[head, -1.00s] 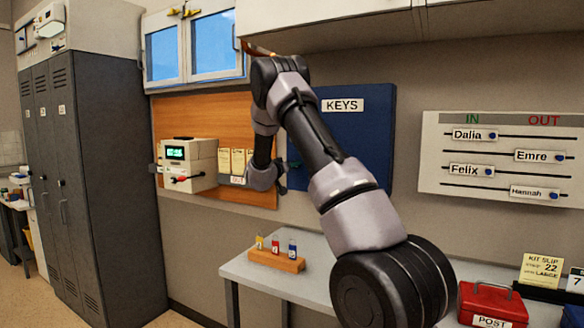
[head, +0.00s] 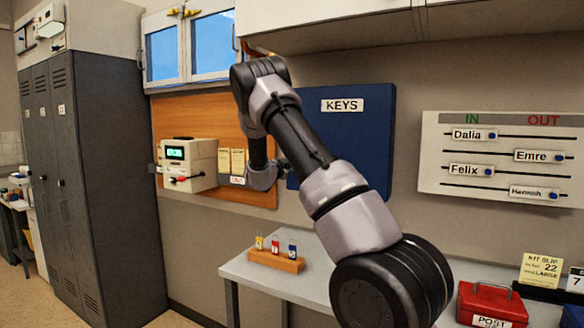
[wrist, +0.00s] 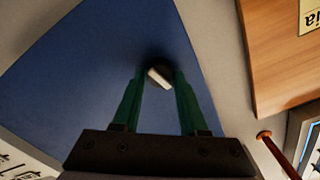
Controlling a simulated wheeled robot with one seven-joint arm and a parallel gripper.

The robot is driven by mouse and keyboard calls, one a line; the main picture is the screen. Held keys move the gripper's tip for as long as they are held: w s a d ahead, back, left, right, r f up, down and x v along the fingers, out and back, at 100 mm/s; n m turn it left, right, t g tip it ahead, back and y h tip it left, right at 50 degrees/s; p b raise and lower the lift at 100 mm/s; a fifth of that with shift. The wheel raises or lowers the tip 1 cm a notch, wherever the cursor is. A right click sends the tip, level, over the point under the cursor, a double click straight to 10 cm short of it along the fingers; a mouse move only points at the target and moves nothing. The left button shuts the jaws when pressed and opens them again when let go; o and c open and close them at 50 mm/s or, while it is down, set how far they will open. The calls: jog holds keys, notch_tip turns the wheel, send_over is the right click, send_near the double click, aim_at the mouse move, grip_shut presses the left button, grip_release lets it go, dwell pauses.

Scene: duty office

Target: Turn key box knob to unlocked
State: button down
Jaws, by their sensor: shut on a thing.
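The key box is a blue cabinet labelled KEYS (head: 365,155) on the wall, partly behind my arm in the head view. Its blue front (wrist: 75,85) fills much of the wrist view, turned askew. The knob (wrist: 159,75) is small and dark with a pale bar across it, slanting in the wrist view. My gripper (wrist: 160,78) has its two green fingers on either side of the knob and is shut on it. In the head view the fingers and knob are mostly hidden by my arm at the box's left edge.
A wooden board (head: 200,107) with a white device (head: 188,163) hangs left of the key box. Overhead cabinets (head: 330,22) are close above my arm. A table (head: 240,269) below holds a rack of tags (head: 277,261). An IN/OUT board (head: 500,155) is to the right.

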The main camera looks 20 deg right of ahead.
jog(key=shift+f+m, duration=0.1)
jog(key=shift+m, duration=1.6)
jog(key=shift+c, duration=2.2)
grip_release()
jog(key=v, duration=1.1)
